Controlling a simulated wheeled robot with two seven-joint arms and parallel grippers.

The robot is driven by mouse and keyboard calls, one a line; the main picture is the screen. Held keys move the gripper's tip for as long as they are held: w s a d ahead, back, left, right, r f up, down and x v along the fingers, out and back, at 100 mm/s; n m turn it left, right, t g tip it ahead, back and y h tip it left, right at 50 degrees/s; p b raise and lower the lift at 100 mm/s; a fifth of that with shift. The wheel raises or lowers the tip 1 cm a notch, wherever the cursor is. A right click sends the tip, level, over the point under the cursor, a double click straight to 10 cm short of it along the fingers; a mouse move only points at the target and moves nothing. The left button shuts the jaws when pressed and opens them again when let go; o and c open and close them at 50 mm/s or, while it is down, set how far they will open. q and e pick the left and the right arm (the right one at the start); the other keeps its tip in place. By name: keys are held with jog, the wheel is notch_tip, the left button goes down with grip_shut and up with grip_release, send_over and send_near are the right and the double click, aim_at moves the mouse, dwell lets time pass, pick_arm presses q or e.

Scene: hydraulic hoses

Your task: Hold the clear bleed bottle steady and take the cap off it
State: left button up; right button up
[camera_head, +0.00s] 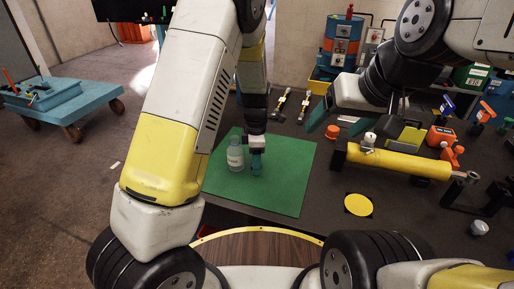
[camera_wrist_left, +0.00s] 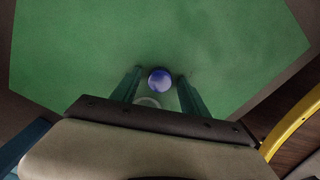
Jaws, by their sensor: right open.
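The clear bleed bottle (camera_head: 235,157) stands upright on the green mat (camera_head: 285,195), with a pale label on its side. My left gripper (camera_head: 257,168) points down beside it, to its right in the head view. In the left wrist view a round blue cap (camera_wrist_left: 160,80) shows between the spread fingers of my left gripper (camera_wrist_left: 160,90), with gaps on both sides. A pale, translucent round shape below the cap is partly hidden by the gripper body. My right gripper (camera_head: 353,117) is open and empty, above the bench right of the mat.
A yellow cylinder (camera_head: 398,162) lies in a holder right of the mat. A yellow disc (camera_head: 358,205) and an orange cap (camera_head: 332,131) are on the dark bench. Two hose fittings (camera_head: 304,106) lie behind the mat. The mat's right part is clear.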

pick_arm(q)
notch_tip(320, 180, up, 12)
jog(key=s+a+r+m+t+h, duration=0.1)
jog(key=s+a+r+m+t, duration=0.2)
jog(key=s+a+r+m, duration=0.3)
jog(key=s+a+r+m+t+h, duration=0.1)
jog(key=s+a+r+m+t, duration=0.2)
jog(key=s+a+r+m, duration=0.3)
jog(key=s+r+m, duration=0.4)
jog(key=s+m, duration=0.3)
jog(key=s, duration=0.2)
jog(key=shift+a+m, duration=0.15)
jog(key=shift+m, duration=0.15)
